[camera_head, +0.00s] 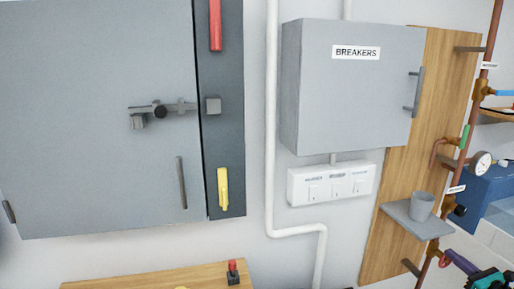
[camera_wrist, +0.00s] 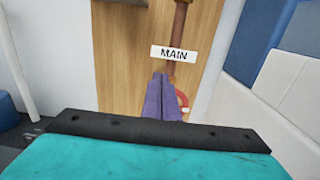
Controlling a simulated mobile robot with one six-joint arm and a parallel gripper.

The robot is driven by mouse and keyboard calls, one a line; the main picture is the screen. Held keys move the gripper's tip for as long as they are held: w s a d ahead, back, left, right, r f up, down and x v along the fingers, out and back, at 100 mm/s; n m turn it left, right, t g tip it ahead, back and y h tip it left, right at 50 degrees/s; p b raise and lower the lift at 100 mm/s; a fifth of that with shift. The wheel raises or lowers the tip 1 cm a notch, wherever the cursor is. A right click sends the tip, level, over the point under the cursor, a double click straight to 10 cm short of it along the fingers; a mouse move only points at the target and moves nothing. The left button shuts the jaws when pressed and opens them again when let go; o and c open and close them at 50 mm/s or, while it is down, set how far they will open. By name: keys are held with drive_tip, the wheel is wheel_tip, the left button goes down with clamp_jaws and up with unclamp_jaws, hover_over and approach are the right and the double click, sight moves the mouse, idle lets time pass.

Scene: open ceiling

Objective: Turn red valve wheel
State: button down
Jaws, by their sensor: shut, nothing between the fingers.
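The red valve wheel (camera_wrist: 184,100) shows in the wrist view as a red curved rim on the copper pipe, just below the white MAIN label (camera_wrist: 173,53). My gripper's purple fingers (camera_wrist: 161,78) are together and empty. They overlap the wheel's left side in the picture and hide part of it; I cannot tell whether they touch it. In the head view my gripper (camera_head: 450,256) is at the lower right, beside the lower copper pipe. The wheel cannot be made out clearly there.
A wooden board (camera_head: 432,110) backs the pipes. A pressure gauge (camera_head: 481,162) and a green-handled valve (camera_head: 464,138) are higher up. A BREAKERS box (camera_head: 350,95) hangs left.

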drive_tip(key=v, duration=0.5)
drive_tip(key=shift+s+p, duration=0.3)
drive_tip(key=shift+s, duration=0.05)
drive_tip(key=shift+r, duration=0.1)
